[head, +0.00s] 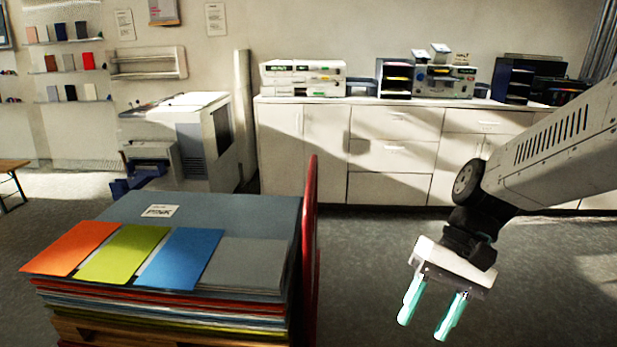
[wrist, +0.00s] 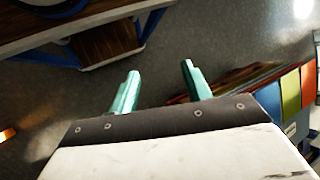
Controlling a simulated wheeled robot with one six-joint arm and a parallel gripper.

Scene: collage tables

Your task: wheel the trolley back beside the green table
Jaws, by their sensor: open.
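My gripper (head: 425,326) hangs at the right of the head view, its two green fingers apart over bare floor. Nothing is between the fingers in the wrist view (wrist: 160,70). A tall red upright (head: 311,235) stands beside a stack of coloured sheets, left of my gripper; I cannot tell whether it belongs to the trolley. In the wrist view, a brown panel with a pale edge (wrist: 108,42) lies near a blue-legged table (wrist: 45,36); I cannot tell whether it is the trolley. No table is clearly green in either view.
The paper stack (head: 165,305), topped with orange, green, blue and grey sheets, rests on wood at the front left. White cabinets (head: 395,155) with machines line the back wall. A large printer (head: 190,140) stands at back left. Grey floor (head: 370,270) is clear between stack and gripper.

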